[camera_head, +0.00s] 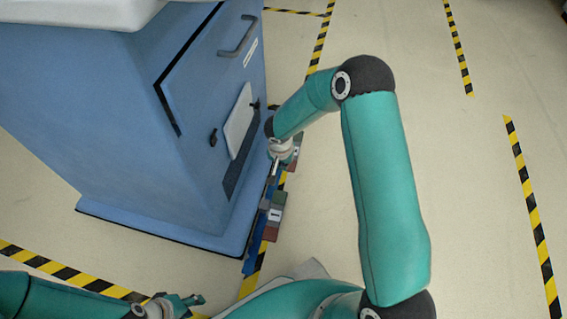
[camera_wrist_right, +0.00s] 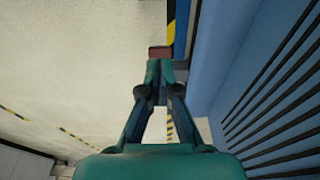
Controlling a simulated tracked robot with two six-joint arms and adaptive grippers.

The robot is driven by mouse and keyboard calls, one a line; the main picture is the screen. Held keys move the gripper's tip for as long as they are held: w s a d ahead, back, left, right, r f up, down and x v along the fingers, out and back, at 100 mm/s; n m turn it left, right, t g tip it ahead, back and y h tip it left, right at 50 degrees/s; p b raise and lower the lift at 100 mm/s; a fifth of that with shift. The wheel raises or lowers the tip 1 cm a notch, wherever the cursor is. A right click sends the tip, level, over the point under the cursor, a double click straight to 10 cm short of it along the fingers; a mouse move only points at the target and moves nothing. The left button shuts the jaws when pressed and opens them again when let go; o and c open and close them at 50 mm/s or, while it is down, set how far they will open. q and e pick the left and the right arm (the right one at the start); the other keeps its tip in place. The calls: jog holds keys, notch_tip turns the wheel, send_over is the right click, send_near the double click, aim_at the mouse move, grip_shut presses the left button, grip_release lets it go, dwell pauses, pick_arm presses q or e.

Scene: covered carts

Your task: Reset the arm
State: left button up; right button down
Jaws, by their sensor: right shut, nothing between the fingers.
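My right arm (camera_head: 385,190) is teal. It reaches up from the bottom right of the head view and bends down at the elbow toward the blue cart. My right gripper (camera_head: 277,165) is beside the cart's right side, partly hidden by its own wrist. In the right wrist view the right gripper (camera_wrist_right: 160,68) has its fingertips together with nothing between them. My left gripper (camera_head: 195,300) is low at the bottom left of the head view, near the floor tape. Its fingers are too small to judge.
The blue cart (camera_head: 130,110) with a handle fills the left. Small coloured blocks (camera_head: 272,215) lie along its base edge. A reddish block (camera_wrist_right: 160,52) shows just beyond the right fingertips. Open floor (camera_head: 470,200) with yellow-black tape lies to the right.

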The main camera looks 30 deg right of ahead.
dwell(0.4)
jog(key=s+a+f, duration=0.1)
jog(key=s+a, duration=0.1)
jog(key=s, duration=0.1)
jog(key=s+a+f+g+y, duration=0.1)
jog(key=s+a, duration=0.1)
jog(key=s, duration=0.1)
jog(key=s+a+f+g+y, duration=0.1)
jog(key=s+a+f, duration=0.1)
jog(key=s+a, duration=0.1)
jog(key=shift+s+p, duration=0.3)
jog(key=shift+s, duration=0.25)
jog(key=s+a+n+g+y, duration=0.1)
jog(key=s+a+n+y, duration=0.25)
jog(key=s+a, duration=0.85)
notch_tip(320, 180, up, 38)
jog(key=d+n+t+p, duration=0.2)
jog(key=n+p, duration=0.2)
jog(key=p, duration=3.4)
jog(key=shift+w, duration=0.35)
